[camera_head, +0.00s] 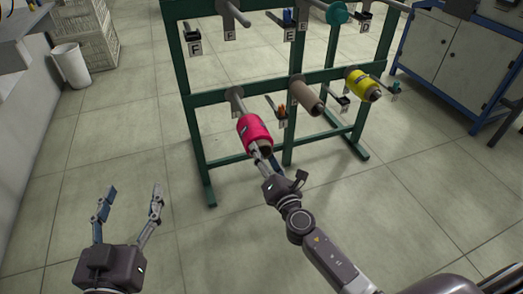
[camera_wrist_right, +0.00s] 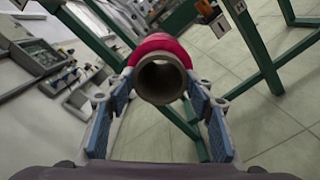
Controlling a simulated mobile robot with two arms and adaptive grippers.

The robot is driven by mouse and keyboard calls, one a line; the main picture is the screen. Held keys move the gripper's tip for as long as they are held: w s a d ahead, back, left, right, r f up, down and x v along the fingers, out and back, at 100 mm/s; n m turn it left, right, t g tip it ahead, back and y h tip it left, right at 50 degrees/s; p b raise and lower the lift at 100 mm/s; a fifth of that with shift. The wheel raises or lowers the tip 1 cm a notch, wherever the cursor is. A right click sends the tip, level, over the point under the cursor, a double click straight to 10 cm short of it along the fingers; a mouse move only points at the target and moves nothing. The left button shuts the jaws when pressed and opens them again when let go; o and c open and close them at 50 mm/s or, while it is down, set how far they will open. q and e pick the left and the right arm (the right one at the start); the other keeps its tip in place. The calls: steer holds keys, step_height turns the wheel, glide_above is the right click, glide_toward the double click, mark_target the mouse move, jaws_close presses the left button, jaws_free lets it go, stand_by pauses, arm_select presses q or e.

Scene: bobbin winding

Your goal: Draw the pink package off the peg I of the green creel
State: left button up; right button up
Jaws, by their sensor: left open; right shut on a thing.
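The pink package (camera_head: 254,131) is a pink winding on a brown tube, at the lower left of the green creel (camera_head: 192,125). A grey peg (camera_head: 236,98) runs from the lower rail into its far end; the peg's letter is not readable. My right gripper (camera_head: 263,157) is shut on the package's near end. In the right wrist view the open tube end of the pink package (camera_wrist_right: 160,80) faces me between the blue-padded fingers of my right gripper (camera_wrist_right: 160,98). My left gripper (camera_head: 131,194) is open and empty over the floor at the lower left.
A bare brown tube (camera_head: 306,96) and a yellow package (camera_head: 361,85) sit on pegs to the right. A teal bobbin (camera_head: 337,13) is on the upper rail. A white bin (camera_head: 71,65) and blue-framed cabinet (camera_head: 455,60) stand farther off. The floor before the creel is clear.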

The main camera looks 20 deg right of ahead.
arm_select(q)
steer(key=shift+s+d+r+t+h+b, duration=0.2)
steer(key=shift+r+t, duration=0.3)
steer(key=shift+r, duration=0.5)
steer(key=shift+w+d+r+t+h+b, duration=0.1)
steer(key=shift+r+t+h+b, duration=0.3)
steer(key=shift+r, duration=0.6)
arm_select(e)
steer(key=s, duration=0.8)
steer(key=shift+d+r, duration=0.15)
